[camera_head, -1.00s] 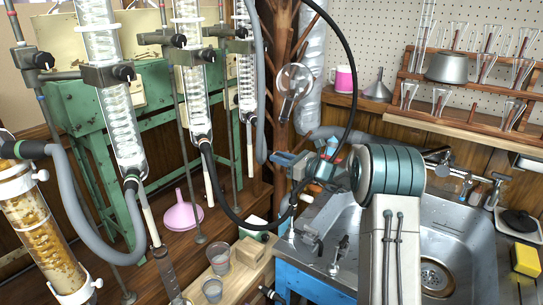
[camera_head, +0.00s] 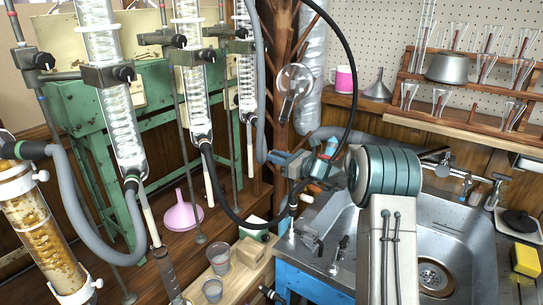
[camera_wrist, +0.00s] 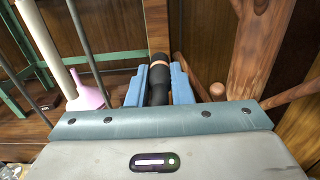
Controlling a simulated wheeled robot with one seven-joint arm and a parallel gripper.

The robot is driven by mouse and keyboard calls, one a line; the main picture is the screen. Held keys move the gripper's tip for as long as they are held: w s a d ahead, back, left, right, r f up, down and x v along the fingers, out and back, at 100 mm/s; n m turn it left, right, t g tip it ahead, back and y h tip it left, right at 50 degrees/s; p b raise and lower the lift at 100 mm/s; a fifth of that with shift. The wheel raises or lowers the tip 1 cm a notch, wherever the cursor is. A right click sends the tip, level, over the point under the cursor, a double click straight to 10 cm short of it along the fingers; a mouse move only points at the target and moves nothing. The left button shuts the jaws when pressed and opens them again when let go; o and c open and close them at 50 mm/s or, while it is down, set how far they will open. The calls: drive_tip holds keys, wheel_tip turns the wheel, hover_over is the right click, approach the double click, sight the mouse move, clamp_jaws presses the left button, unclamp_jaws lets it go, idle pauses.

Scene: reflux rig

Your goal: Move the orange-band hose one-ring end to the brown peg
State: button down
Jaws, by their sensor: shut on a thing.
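My gripper (camera_wrist: 159,88) has its blue fingers closed on a black hose end (camera_wrist: 157,88). A single orange-copper band (camera_wrist: 158,63) circles the hose just beyond the fingers. In the head view my gripper (camera_head: 278,158) is beside the brown wooden post, left of the sink; the held end is hard to make out there. A round brown wooden end (camera_wrist: 217,91), which may be the brown peg, shows right of the fingers in the wrist view, apart from the hose. Black hose (camera_head: 240,224) hangs in a loop from the middle condenser toward my gripper.
Glass condensers (camera_head: 196,95) on clamps and a thick grey hose (camera_head: 80,215) stand at left. A pink funnel (camera_head: 184,214) and cups (camera_head: 219,260) are below. The wooden post (camera_head: 283,65) is close to my gripper. The steel sink (camera_head: 460,240) lies to the right.

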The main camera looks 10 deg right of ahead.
drive_tip(key=shift+w+a, duration=0.2)
idle(0.6)
drive_tip(key=c, duration=1.2)
unclamp_jaws()
